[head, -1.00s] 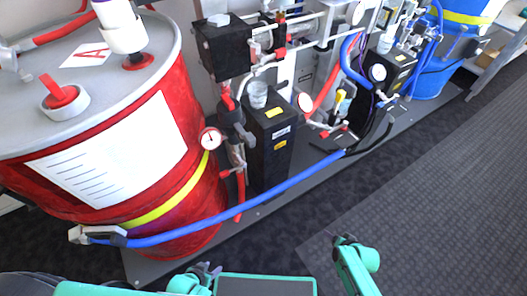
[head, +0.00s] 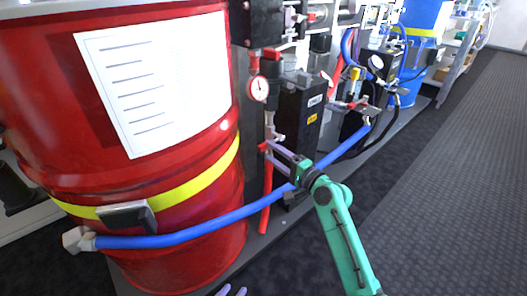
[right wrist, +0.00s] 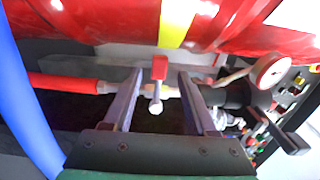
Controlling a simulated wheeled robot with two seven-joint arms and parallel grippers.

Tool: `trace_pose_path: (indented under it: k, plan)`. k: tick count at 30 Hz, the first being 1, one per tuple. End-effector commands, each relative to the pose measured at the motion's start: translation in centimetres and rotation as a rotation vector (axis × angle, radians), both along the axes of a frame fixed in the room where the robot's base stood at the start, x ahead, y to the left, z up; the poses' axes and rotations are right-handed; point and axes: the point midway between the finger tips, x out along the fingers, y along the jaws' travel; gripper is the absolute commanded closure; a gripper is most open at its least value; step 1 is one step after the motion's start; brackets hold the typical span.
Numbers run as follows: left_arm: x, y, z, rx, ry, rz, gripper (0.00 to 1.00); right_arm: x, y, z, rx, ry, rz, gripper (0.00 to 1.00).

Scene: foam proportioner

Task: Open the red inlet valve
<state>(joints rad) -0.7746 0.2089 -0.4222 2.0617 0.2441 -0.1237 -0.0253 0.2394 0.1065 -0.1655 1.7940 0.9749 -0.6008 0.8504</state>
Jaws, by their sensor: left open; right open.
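The red inlet valve has a small red handle (head: 263,146) on the pipe beside the red drum, just below a round gauge. In the right wrist view the red handle (right wrist: 159,68) stands between my right gripper's fingertips (right wrist: 160,76), with a gap on each side. My right gripper (head: 271,168) is open and reaches in from the lower right; its fingers partly cover the valve pipe in the head view. My left gripper (head: 232,291) is open, low at the bottom edge, well away from the valve; only its fingertips show.
The red drum (head: 217,160) fills the left side. A blue hose (head: 215,221) runs across, passing just below my right gripper. A pressure gauge (head: 259,89) and a black box (head: 300,115) are close to the valve. The carpet (head: 440,190) at right is clear.

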Motion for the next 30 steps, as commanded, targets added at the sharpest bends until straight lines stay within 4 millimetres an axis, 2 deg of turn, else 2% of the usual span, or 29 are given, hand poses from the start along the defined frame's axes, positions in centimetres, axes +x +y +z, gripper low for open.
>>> trace_pose_path:
  k: [3,6,15,16,20,21,30]
  plan:
    - [0.0,0.0,-1.3,-0.006,-0.008,0.006,0.50,2.3,1.6,-0.3,0.000,-0.002,0.000,0.43]
    - [0.0,0.0,-1.7,-0.010,-0.015,0.011,0.50,3.4,2.4,-0.2,0.001,-0.001,-0.001,0.43]
    - [0.0,0.0,-1.6,-0.015,-0.022,0.014,0.50,3.9,2.8,-0.1,-0.002,0.000,-0.001,0.43]
    - [0.0,0.0,-1.6,-0.015,-0.022,0.014,0.50,3.9,2.8,-0.1,-0.002,0.000,-0.001,0.46]
    - [0.0,0.0,-1.6,-0.016,-0.020,0.014,0.50,3.9,2.8,-0.1,-0.002,0.000,-0.001,0.96]
    - [0.0,0.0,-1.6,-0.016,-0.020,0.014,0.50,3.9,2.8,-0.1,-0.002,0.000,-0.001,1.00]
    - [0.0,0.0,-1.6,-0.014,-0.018,0.014,0.50,3.9,2.8,-0.1,-0.002,0.000,-0.001,1.00]
